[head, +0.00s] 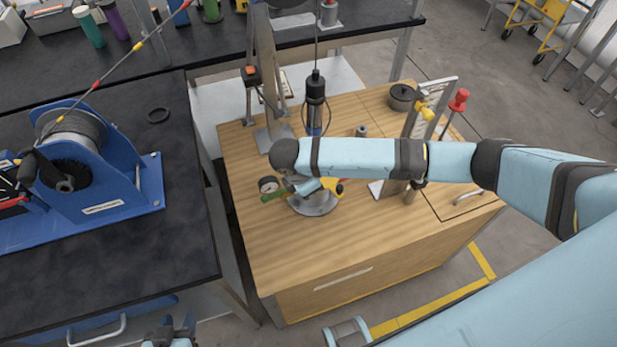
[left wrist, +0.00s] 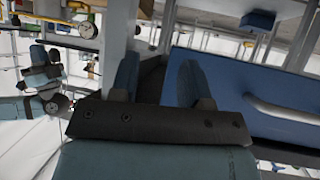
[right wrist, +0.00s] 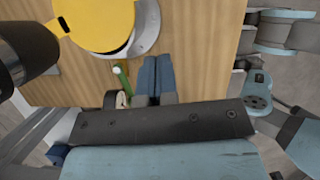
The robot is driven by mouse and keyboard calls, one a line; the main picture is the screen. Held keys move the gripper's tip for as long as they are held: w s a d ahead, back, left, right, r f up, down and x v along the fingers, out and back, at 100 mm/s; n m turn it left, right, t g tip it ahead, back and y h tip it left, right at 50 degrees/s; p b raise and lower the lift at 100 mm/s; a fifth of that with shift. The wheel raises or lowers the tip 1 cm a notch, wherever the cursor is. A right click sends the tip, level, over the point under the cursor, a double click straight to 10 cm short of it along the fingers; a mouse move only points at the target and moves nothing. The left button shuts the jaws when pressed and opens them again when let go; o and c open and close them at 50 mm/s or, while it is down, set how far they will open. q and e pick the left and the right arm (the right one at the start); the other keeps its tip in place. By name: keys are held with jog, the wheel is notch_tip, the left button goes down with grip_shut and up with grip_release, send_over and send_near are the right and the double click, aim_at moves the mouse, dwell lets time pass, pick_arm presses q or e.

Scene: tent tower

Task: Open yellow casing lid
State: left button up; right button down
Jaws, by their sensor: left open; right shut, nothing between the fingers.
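The yellow casing lid (right wrist: 100,22) is a round yellow cover on a grey round base (right wrist: 146,30) at the top of the right wrist view, cut off by its edge. It looks closed, though its full outline is not visible. In the head view my right arm hides most of it, and the grey base (head: 314,205) shows below the arm. My right gripper (right wrist: 156,62) is shut and empty, its fingertips just short of the base rim. A green handle (right wrist: 121,82) lies beside its fingers. My left gripper (head: 170,330) is open and empty, low beside the dark bench; its fingers (left wrist: 156,75) are apart.
The wooden table (head: 280,265) has free room at its front. A gauge (head: 267,185) sits left of the base. A black hanging tool (head: 315,87), a dark pot (head: 402,97) and a metal rack stand behind. A blue winch (head: 90,170) is on the dark bench.

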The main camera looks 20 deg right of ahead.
jog(key=x, duration=0.4)
pick_arm(q)
jog(key=shift+w+a+r, duration=0.1)
jog(key=shift+w+r, duration=0.2)
pick_arm(e)
send_over(336, 194)
jog(key=a, duration=0.2)
jog(key=shift+s+a+f, duration=0.1)
jog(key=shift+f, duration=0.3)
pick_arm(q)
jog(key=shift+s, duration=0.1)
